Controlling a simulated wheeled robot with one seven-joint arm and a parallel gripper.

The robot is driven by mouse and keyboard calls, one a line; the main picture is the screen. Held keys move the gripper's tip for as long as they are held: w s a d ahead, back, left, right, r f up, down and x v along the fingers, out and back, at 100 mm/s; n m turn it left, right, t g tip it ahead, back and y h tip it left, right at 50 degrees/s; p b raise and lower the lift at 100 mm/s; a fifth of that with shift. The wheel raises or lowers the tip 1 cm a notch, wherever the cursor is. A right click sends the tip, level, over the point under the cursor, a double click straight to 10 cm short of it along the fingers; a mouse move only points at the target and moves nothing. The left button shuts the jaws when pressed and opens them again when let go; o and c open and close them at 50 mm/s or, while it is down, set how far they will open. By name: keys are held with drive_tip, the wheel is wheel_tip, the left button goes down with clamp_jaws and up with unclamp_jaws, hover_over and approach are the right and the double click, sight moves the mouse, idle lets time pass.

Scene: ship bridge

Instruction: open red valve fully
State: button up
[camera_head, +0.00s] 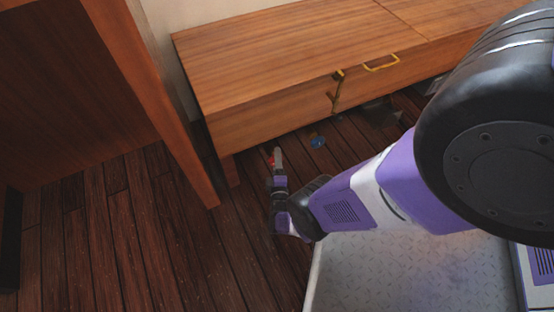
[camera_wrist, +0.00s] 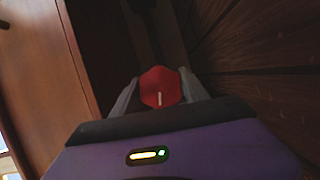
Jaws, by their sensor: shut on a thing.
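The red valve (camera_wrist: 160,84) shows in the wrist view as a red rounded handle with a short pale mark on its face. My gripper (camera_wrist: 160,97) has a finger on each side of it and is shut on it. In the head view, a small bit of the red valve (camera_head: 272,160) shows low beside the front of the wooden cabinet, at the tip of my gripper (camera_head: 277,158). My arm reaches down to it from the right. The valve's stem and pipe are hidden, and I cannot tell how far it is turned.
A long wooden cabinet (camera_head: 290,55) with yellow handles stands over the valve area. A small blue round object (camera_head: 318,142) is on or near the floor to the right of the gripper. A wooden post (camera_head: 165,110) rises at left. The dark plank floor (camera_head: 130,250) is clear at left.

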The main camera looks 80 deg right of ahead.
drive_tip(key=shift+w+r, duration=0.15)
drive_tip(key=shift+w, duration=0.1)
drive_tip(key=o, duration=1.3)
drive_tip(key=shift+s, duration=0.1)
drive_tip(key=p+v, duration=0.1)
drive_tip(key=v, duration=0.7)
drive_tip(key=shift+p, duration=0.3)
drive_tip(key=shift+d, duration=0.1)
